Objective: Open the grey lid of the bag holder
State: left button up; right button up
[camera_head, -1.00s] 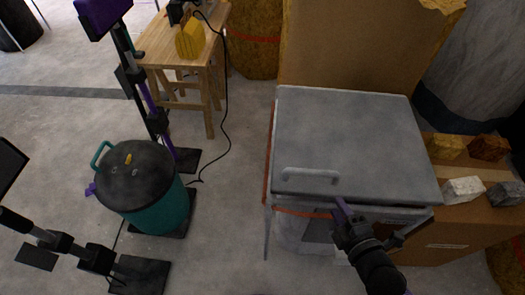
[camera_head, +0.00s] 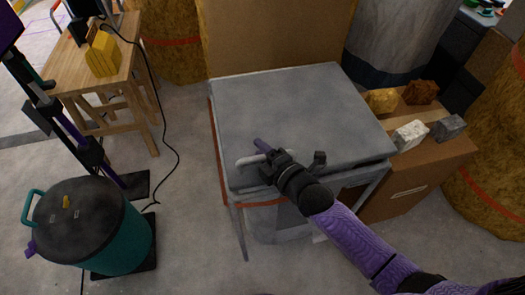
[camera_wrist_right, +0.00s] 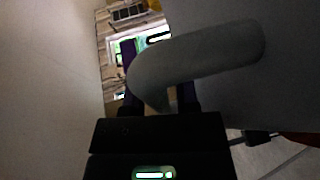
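The grey lid (camera_head: 305,112) lies flat on top of the bag holder (camera_head: 232,205), a grey box-like frame with an orange-red edge. Its pale bar handle (camera_head: 247,161) is near the lid's front left corner. My right gripper (camera_head: 265,153) is at the handle, partly covering it. In the right wrist view the curved handle (camera_wrist_right: 205,62) crosses in front of the fingers, which stand apart on either side of its bent end. A firm hold on it does not show. My left gripper is not in view.
A cardboard box (camera_head: 425,175) with several rough blocks stands right of the holder. A tall brown panel (camera_head: 275,35) is behind it. A teal bin (camera_head: 125,240) with a black lid and a wooden table (camera_head: 135,75) are at left. Bare floor lies between bin and holder.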

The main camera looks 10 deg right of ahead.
jog(key=shift+c, duration=0.2)
grip_shut()
dwell(1.1)
